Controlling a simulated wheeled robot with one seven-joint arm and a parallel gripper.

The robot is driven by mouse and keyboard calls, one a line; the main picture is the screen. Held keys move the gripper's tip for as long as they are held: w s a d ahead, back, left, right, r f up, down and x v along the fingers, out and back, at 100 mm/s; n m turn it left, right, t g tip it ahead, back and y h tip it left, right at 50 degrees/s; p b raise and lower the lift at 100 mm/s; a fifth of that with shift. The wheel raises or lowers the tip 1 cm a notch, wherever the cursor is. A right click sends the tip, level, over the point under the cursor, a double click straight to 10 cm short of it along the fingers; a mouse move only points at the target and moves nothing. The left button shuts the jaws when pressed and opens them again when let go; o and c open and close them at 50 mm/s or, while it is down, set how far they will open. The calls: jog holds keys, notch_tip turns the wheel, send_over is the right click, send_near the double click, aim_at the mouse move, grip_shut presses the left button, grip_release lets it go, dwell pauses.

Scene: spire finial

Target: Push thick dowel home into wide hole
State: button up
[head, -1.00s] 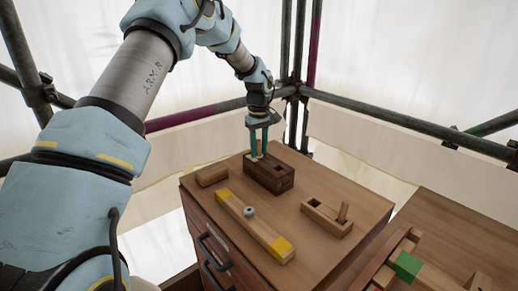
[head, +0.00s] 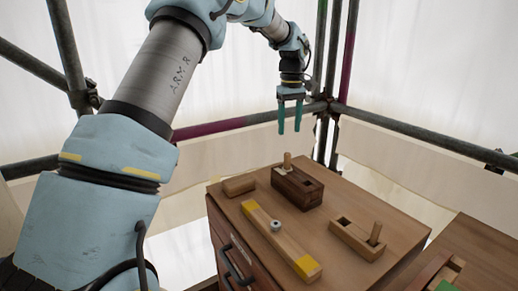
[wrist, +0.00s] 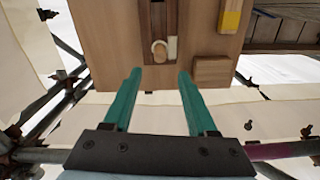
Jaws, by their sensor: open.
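A dark wooden block (head: 311,193) sits near the back of the cabinet top; it also shows in the wrist view (wrist: 172,18). A pale dowel (head: 287,160) stands upright at the block's left end, its top well above the block. Its round end shows in the wrist view (wrist: 159,47). How deep it sits is hidden. My gripper (head: 290,131) is open and empty above the dowel, apart from it. In the wrist view its two green fingers (wrist: 160,72) point towards the block's dowel end.
A yellow-ended bar (head: 290,247) with a grey knob lies in front. A small wooden piece (head: 239,185) lies left. Scaffold poles (head: 345,60) stand behind.

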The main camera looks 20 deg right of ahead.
jog(key=s+a+f+m, duration=0.1)
jog(key=s+a, duration=0.1)
jog(key=a, duration=0.8)
jog(key=s+a+f+m, duration=0.1)
jog(key=a, duration=1)
jog(key=s+a+f, duration=0.2)
jog(key=s+a, duration=0.5)
jog(key=a, duration=0.1)
jog(key=s+a+f+m+t, duration=0.1)
jog(key=s+a+f, duration=0.1)
jog(key=s+a, duration=0.6)
jog(key=shift+a+f+t, duration=0.3)
jog(key=shift+a+f, duration=0.1)
